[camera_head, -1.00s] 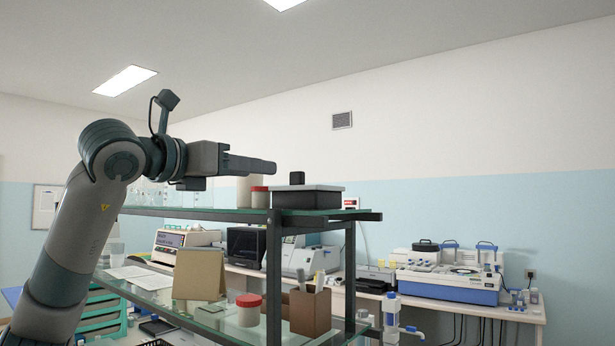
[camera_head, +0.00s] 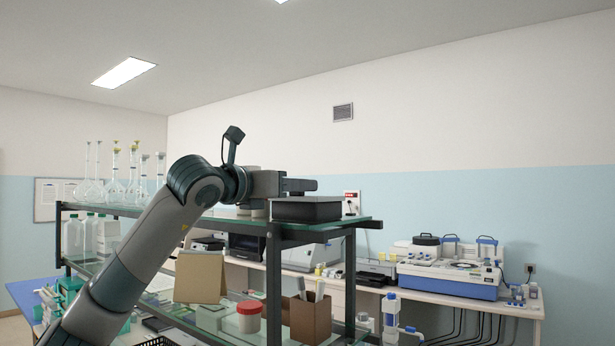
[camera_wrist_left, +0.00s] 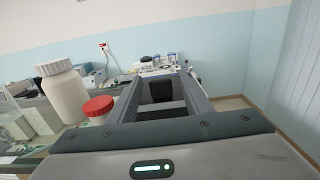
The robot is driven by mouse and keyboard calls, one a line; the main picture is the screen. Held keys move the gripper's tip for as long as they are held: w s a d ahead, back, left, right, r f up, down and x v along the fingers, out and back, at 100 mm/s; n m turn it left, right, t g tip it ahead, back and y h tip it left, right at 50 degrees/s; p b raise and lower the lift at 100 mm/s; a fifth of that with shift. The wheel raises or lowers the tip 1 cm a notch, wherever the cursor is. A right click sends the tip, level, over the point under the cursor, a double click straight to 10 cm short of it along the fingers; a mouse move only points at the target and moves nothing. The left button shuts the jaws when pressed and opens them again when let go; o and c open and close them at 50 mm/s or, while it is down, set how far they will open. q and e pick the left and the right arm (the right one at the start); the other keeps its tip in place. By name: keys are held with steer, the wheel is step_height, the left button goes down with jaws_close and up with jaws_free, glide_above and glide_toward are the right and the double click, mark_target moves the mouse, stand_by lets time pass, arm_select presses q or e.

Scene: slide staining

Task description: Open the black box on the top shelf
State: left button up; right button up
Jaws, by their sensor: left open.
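The black box (camera_head: 307,210) sits on the right end of the glass top shelf, with its flat lid on. My left gripper (camera_head: 312,185) is level just above the lid, and its fingers hide the lid's knob in the head view. In the left wrist view the gripper (camera_wrist_left: 162,88) is open, with the dark knob (camera_wrist_left: 161,90) between its two fingers. Part of the black box (camera_wrist_left: 160,112) shows below the knob. I cannot tell whether either finger touches the knob. My right gripper is in neither view.
A white bottle (camera_wrist_left: 64,95) and a red-lidded jar (camera_wrist_left: 98,107) stand close left of the fingers in the wrist view. Several glass flasks (camera_head: 115,185) stand on the shelf's left end. A brown holder (camera_head: 310,318) is on the lower shelf.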

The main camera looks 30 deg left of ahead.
arm_select(q)
steer(key=w+p, duration=0.2)
steer(key=w, duration=0.3)
steer(key=shift+d, duration=0.2)
jaws_close()
